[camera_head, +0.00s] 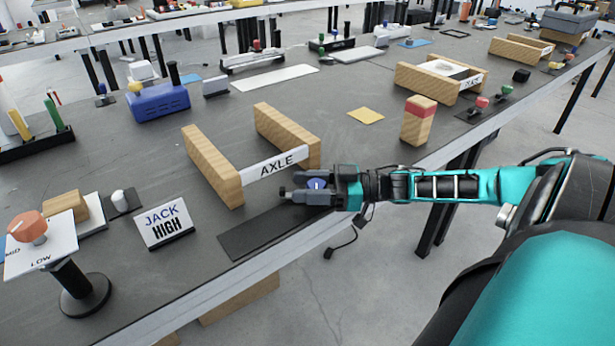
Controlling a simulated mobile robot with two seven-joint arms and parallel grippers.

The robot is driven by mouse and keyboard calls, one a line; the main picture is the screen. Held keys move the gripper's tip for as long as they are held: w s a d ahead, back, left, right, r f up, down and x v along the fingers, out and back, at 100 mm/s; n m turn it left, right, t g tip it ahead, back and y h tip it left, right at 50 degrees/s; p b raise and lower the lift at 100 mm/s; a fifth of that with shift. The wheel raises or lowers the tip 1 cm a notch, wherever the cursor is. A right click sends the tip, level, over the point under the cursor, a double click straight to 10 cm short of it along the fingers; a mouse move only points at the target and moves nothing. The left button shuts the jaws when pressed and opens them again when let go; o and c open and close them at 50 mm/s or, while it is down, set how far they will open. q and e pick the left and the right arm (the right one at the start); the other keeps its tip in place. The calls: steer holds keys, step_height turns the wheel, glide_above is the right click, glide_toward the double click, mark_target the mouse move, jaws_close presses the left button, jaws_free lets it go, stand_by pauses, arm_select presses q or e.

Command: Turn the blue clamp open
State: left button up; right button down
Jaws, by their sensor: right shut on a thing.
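My right gripper (296,188) reaches in from the right, over the front edge of the table by the AXLE stand. It is shut on the blue clamp (317,184), of which only a small blue part with a pale mark shows between the fingers. The fingers hide the rest, so I cannot tell how far the clamp is turned. The wooden AXLE stand (213,168) has two blocks and a white label strip, just left of and behind the gripper. My left gripper is not in view.
A dark flat strip (252,236) lies on the table (150,285) in front of the stand. A JACK HIGH sign (164,224) and an orange knob on a post (28,227) stand at left. A wooden block with a red band (416,125) stands behind my right wrist.

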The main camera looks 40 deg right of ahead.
steer(key=c, duration=0.6)
jaws_free()
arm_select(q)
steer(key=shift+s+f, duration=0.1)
arm_select(e)
steer(key=shift+s+d, duration=0.3)
arm_select(q)
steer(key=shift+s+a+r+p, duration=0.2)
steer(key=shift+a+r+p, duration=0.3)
steer(key=shift+p, duration=0.7)
arm_select(e)
steer(key=shift+v, duration=6.05)
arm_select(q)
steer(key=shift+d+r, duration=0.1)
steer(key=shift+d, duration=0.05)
